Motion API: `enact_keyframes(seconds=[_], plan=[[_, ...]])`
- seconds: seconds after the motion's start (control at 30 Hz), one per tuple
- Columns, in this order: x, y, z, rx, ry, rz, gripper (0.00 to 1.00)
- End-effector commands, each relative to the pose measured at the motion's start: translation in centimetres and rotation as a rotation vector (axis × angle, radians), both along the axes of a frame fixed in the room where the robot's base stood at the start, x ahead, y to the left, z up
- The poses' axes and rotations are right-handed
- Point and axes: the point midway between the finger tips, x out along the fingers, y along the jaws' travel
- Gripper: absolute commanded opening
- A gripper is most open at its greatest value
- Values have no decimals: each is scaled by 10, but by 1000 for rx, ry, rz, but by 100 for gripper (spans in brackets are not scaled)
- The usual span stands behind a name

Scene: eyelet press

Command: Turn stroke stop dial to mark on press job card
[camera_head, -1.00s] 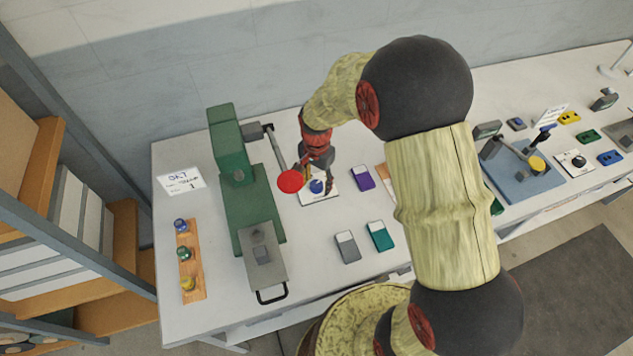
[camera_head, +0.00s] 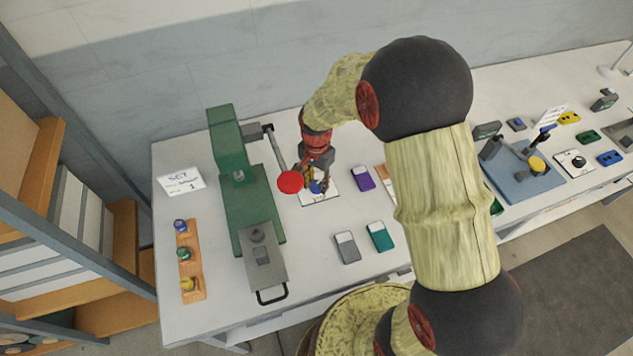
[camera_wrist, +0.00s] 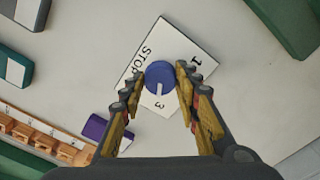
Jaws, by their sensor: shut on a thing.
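The blue stroke stop dial (camera_wrist: 160,75) sits on a white plate (camera_wrist: 196,50) printed with STOP, 1 and 3. Its white pointer line is towards the 3 in the wrist view. My gripper (camera_wrist: 159,77) is shut on the dial, one finger on each side. In the head view the dial (camera_head: 317,187) is partly hidden by my gripper (camera_head: 316,182). The white job card (camera_head: 181,181) lies left of the green press (camera_head: 250,205); it reads SET, with a small middle line and a 1.
The press lever's red knob (camera_head: 290,182) is close left of my gripper. A purple block (camera_head: 363,178), a grey block (camera_head: 347,247) and a teal block (camera_head: 380,237) lie nearby. A wooden strip (camera_head: 190,262) with coloured knobs is at the left.

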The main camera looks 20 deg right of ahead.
Motion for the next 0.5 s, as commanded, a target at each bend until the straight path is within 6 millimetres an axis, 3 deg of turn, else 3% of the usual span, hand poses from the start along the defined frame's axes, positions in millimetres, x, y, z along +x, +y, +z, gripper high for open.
enact_keyframes(seconds=[0.27, 0.5], plan=[[0, 0, 1, 1, -1, 84, 6], [0, 0, 2, 1, -1, 265, 6]])
